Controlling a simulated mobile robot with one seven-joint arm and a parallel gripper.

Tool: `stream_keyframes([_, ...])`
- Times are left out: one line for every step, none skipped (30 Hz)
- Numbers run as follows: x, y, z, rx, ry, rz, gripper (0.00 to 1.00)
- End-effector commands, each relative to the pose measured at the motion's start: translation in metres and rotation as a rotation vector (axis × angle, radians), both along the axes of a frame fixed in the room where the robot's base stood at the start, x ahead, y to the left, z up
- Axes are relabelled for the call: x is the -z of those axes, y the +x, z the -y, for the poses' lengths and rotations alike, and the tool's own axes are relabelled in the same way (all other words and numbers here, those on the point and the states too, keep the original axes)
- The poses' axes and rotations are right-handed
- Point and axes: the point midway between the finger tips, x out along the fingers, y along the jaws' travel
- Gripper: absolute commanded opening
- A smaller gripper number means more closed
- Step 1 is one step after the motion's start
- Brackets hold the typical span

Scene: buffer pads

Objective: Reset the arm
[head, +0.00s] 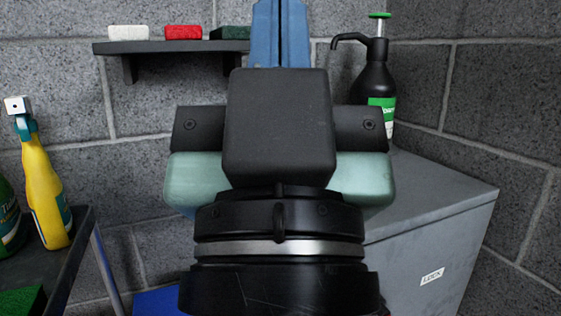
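My gripper (281,12) points up and away in the middle of the head view. Its two blue fingers lie side by side with only a thin dark line between them, so it looks shut. Nothing shows held between them, though the finger ends reach the top edge of the picture. The black wrist and gripper body fill the centre and hide what lies behind.
A wall shelf (115,48) holds a white pad (156,32), a red pad (183,32) and a dark green pad (231,33). A black pump bottle (375,75) stands on a grey cabinet (440,215). A yellow bottle (47,185) stands on a dark table (70,255).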

Motion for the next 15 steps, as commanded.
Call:
stream_keyframes([-0.032,0.000,0.000,0.001,-0.001,0.000,0.00])
stream_keyframes([-0.042,0.000,0.000,0.001,-0.001,0.000,0.00])
stream_keyframes([-0.053,0.000,0.000,0.001,-0.001,-0.001,0.00])
stream_keyframes([-0.063,0.000,0.000,0.001,-0.001,-0.001,0.00])
stream_keyframes([-0.072,0.000,0.000,0.001,-0.001,-0.002,0.00])
stream_keyframes([-0.084,0.000,0.000,0.001,-0.001,-0.002,0.00])
stream_keyframes([-0.093,0.000,0.000,0.001,-0.001,-0.002,0.00])
stream_keyframes([-0.102,0.001,0.000,0.001,-0.001,-0.002,0.00])
stream_keyframes([-0.114,0.001,0.000,0.001,-0.001,-0.003,0.00])
stream_keyframes([-0.123,0.001,0.000,0.001,-0.002,-0.003,0.00])
stream_keyframes([-0.132,0.001,0.000,0.001,-0.002,-0.003,0.00])
stream_keyframes([-0.144,0.001,0.000,0.001,-0.002,-0.003,0.00])
stream_keyframes([-0.153,0.001,0.000,0.001,-0.002,-0.003,0.00])
stream_keyframes([-0.163,0.001,0.000,0.001,-0.002,-0.003,0.00])
stream_keyframes([-0.175,0.001,0.000,0.001,-0.002,-0.003,0.00])
